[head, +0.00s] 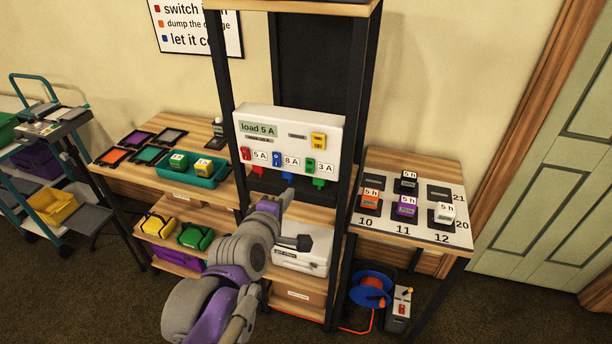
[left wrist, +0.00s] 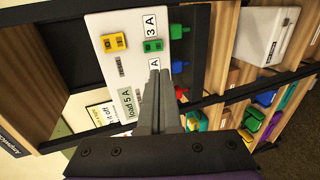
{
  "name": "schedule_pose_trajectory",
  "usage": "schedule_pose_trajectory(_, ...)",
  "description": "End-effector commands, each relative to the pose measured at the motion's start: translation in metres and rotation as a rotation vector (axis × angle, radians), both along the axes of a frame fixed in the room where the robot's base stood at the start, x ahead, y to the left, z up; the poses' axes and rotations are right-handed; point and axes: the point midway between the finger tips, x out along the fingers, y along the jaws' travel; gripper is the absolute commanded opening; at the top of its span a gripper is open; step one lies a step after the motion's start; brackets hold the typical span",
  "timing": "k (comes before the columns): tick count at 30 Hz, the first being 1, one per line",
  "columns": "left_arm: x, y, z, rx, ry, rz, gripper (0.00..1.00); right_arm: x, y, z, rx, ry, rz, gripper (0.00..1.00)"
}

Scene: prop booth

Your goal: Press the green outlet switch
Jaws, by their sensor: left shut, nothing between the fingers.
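The white outlet panel (head: 291,123) stands on the shelf rack, with a "load 5 A" label. Its green switch (head: 309,166) is at the lower right beside the "3 A" label; in the left wrist view the green switch (left wrist: 152,46) shows just beyond my fingertips. A red switch (head: 245,154) and a blue switch (head: 277,160) sit to its left, and a yellow switch (head: 319,141) above it. My left gripper (head: 287,192) is shut and empty, in front of the panel's lower part; its fingers (left wrist: 160,76) cover part of the panel. Contact cannot be told. My right gripper is not seen.
Red (head: 258,172), blue (head: 288,177) and green (head: 318,183) plugs hang under the panel. Rack posts (head: 357,130) stand at both sides. A right table (head: 400,228) holds several small blocks; a left table carries a teal tray (head: 205,181).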

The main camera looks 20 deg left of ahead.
Motion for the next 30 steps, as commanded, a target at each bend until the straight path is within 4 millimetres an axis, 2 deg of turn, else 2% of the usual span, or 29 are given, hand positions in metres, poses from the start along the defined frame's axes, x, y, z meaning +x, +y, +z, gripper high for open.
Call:
schedule_pose_trajectory(5,0.012,-0.001,-0.004,0.002,0.001,-0.002,0.00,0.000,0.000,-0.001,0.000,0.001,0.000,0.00)
schedule_pose_trajectory(21,0.100,-0.004,-0.033,0.002,0.000,-0.002,0.00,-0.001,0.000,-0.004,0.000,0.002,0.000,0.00)
schedule_pose_trajectory(30,0.129,-0.005,-0.043,0.002,0.000,-0.002,0.00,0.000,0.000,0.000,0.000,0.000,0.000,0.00)
